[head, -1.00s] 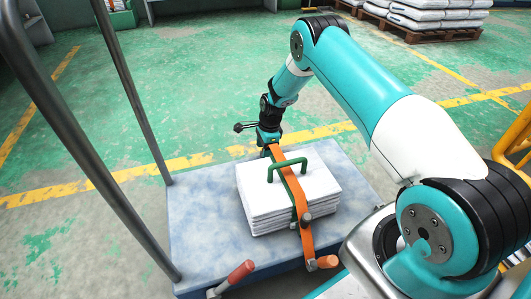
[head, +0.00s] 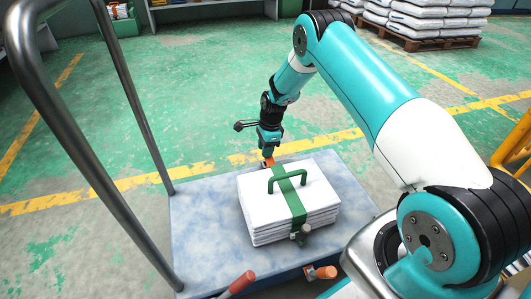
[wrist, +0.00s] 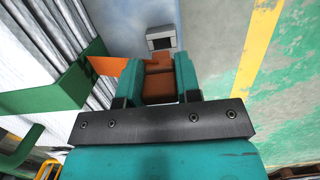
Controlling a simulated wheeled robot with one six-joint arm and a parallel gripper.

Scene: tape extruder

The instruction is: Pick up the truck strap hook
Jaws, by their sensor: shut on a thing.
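My gripper (head: 267,153) is at the far edge of the cart, behind the stack of white sheets. In the wrist view my gripper (wrist: 159,72) is shut on a brown-orange piece (wrist: 158,84), which I take to be the strap hook. A flat orange strip (wrist: 116,70) shows at its left side. In the head view only a little orange (head: 269,162) shows below my gripper; the hook's shape is hidden. A grey metal block with a dark face (wrist: 165,38) lies just beyond the fingertips.
The white stack (head: 285,212) has a green band (head: 291,200) and a green handle (head: 287,172). The cart (head: 205,235) has steel rails (head: 75,120) at left. A red-handled lever (head: 240,283) and an orange part (head: 324,272) are at its front. Open floor lies beyond.

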